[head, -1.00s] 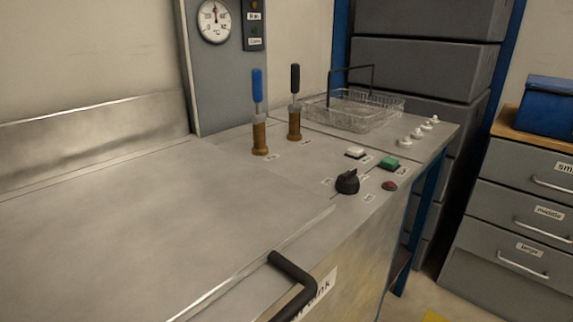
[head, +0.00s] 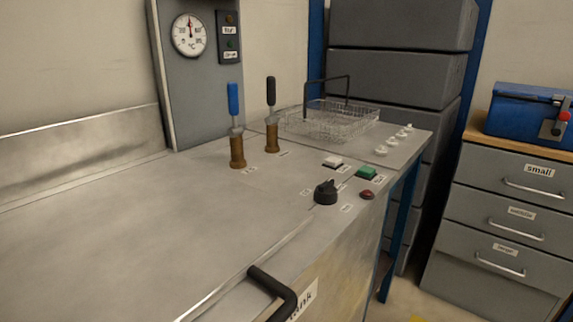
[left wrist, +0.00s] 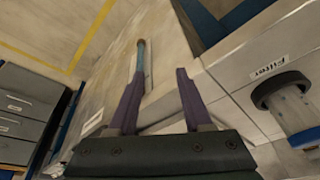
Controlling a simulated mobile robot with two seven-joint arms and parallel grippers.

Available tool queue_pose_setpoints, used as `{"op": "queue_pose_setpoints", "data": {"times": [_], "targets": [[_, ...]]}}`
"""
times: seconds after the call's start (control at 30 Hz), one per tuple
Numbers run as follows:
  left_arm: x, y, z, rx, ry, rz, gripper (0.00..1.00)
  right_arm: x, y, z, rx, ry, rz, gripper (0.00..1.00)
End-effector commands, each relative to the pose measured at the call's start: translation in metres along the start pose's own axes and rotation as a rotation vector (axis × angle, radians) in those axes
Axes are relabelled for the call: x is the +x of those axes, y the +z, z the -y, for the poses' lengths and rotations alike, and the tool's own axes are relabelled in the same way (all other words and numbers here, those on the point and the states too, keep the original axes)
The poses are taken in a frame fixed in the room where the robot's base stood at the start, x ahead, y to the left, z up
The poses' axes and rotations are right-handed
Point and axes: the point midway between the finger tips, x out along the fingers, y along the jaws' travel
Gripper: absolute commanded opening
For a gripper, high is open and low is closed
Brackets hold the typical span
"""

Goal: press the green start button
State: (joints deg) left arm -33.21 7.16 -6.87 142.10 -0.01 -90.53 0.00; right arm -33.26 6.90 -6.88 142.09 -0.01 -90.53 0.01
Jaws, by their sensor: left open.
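The green start button (head: 366,173) is a square cap on the steel bench top near its right front edge, in the head view. Beside it are a white square button (head: 333,162), a small red button (head: 367,194) and a black rotary knob (head: 326,191). My left gripper (left wrist: 158,58) shows only in the left wrist view, with its two fingers apart and nothing between them that I can tell is held. The green button is not seen in that view. My right gripper is not in view.
A wire basket (head: 335,122) sits at the back. A black handle (head: 274,290) is at the front edge. Grey drawers (head: 497,213) stand at right. The bench's left part is clear.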

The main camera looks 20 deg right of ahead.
Motion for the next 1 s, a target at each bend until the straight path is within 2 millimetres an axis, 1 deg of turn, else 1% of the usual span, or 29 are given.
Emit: {"op": "queue_pose_setpoints", "data": {"times": [0.03, 0.07, 0.57, 1.0], "targets": [[0.0, -0.0001, -0.0003, -0.001, 0.001, 0.0, 0.5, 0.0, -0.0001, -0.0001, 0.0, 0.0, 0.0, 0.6], [0.0, -0.0002, -0.0005, -0.002, 0.001, 0.0, 0.5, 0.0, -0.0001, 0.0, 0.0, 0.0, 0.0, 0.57], [-0.0001, -0.0006, -0.0025, -0.009, 0.007, -0.002, 0.5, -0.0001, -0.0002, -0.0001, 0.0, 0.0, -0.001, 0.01], [0.0, -0.0002, -0.0009, -0.003, 0.003, -0.001, 0.5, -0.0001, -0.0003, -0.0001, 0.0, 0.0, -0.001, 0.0]]}}
